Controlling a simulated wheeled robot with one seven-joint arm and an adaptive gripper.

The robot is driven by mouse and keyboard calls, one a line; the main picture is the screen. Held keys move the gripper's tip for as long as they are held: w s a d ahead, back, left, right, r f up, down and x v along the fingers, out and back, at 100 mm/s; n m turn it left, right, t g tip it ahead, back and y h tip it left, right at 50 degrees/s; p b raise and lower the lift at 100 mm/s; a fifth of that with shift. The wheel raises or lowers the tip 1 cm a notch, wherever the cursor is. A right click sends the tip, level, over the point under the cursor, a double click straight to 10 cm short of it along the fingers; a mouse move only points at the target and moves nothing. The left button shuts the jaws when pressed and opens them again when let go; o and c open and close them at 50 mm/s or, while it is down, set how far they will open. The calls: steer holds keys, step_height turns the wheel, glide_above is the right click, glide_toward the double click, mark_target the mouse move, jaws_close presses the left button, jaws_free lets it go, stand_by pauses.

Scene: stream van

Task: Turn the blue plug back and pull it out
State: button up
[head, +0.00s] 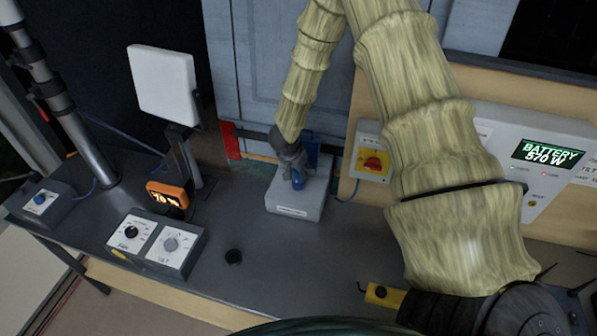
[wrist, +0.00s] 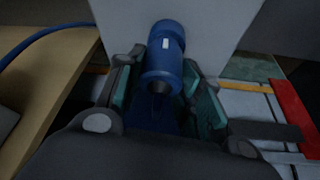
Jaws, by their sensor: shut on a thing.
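The blue plug (wrist: 165,52) is a short blue cylinder with a small white mark, seen in the wrist view against a pale grey box face. My gripper (wrist: 160,92) has its teal-padded fingers on both sides of the plug and is shut on it. In the head view the blue plug (head: 298,180) shows at the top of a light grey box (head: 290,205), with my gripper (head: 296,165) over it. The fingers partly hide the plug there. I cannot tell how far it is turned or whether it is fully seated.
A battery panel (head: 540,160) with a red knob box (head: 372,162) stands at the right.

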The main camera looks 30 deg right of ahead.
steer(key=shift+r, duration=1.25)
stand_by(0.3)
steer(key=shift+r, duration=1.35)
